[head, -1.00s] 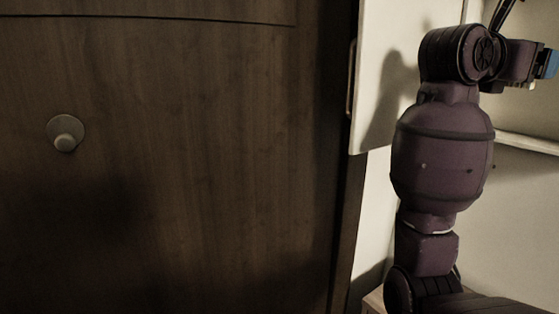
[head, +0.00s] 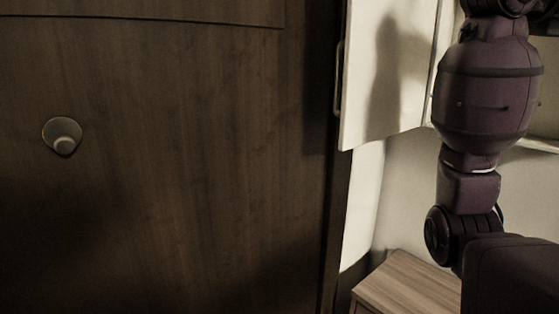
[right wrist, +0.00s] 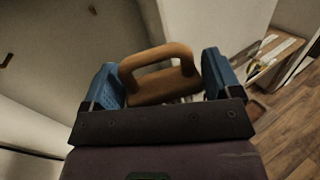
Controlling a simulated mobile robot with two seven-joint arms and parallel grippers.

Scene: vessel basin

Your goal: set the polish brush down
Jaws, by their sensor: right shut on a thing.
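The polish brush (right wrist: 158,77) shows in the right wrist view as an orange-brown body with a looped handle. It sits between the blue fingers of my right gripper (right wrist: 161,80), which is shut on it. The brush's underside is hidden behind the gripper's dark front plate. In the head view only my right arm shows, at the right side; its gripper and the brush are out of that picture. My left gripper is in neither view.
A dark wooden door (head: 180,170) with a round knob (head: 62,136) fills the head view's left. A pale open cabinet door (head: 385,75) hangs beside my right arm. A light wooden top (head: 405,285) is low at right. Wooden floor (right wrist: 300,140) shows in the wrist view.

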